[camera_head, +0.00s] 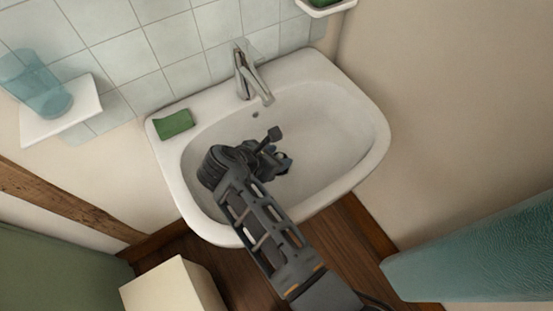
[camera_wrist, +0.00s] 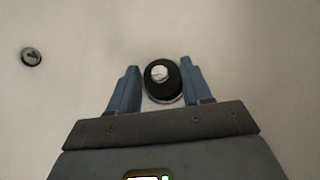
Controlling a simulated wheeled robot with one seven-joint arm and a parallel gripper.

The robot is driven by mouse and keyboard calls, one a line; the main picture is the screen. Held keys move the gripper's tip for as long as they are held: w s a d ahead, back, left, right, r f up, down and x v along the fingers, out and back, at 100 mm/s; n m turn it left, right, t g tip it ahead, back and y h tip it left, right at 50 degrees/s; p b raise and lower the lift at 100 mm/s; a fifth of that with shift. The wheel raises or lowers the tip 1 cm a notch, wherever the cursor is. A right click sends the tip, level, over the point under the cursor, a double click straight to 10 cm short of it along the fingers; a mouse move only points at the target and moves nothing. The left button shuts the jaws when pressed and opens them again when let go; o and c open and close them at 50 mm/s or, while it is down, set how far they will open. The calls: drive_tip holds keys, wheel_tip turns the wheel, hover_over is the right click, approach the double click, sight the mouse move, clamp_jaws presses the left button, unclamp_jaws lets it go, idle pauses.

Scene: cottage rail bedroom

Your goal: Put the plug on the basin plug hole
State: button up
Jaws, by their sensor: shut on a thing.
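The white basin (camera_head: 345,118) is on the wall, and my arm reaches into its bowl from the front. My gripper (camera_head: 280,163) is low in the bowl, left of its middle. In the wrist view my gripper (camera_wrist: 160,85) is shut on the plug (camera_wrist: 165,88), a round black piece with a pale shiny top, between its two blue-grey fingers. A bright rim shows at the plug's near edge; I cannot tell whether it is the plug hole beneath. The plug hole is not clearly seen in the head view, where my gripper covers part of the bowl.
A small round metal-rimmed fitting (camera_wrist: 31,56) shows on the basin surface at left. The chrome tap (camera_head: 250,72) stands at the back, above the overflow hole (camera_head: 255,114). The bowl's right side is clear.

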drive_tip(key=shift+f, duration=1.1)
drive_tip(key=o, duration=1.1)
drive_tip(key=shift+f, duration=0.1)
drive_tip(key=shift+r, duration=0.2)
drive_tip(key=v, duration=1.2)
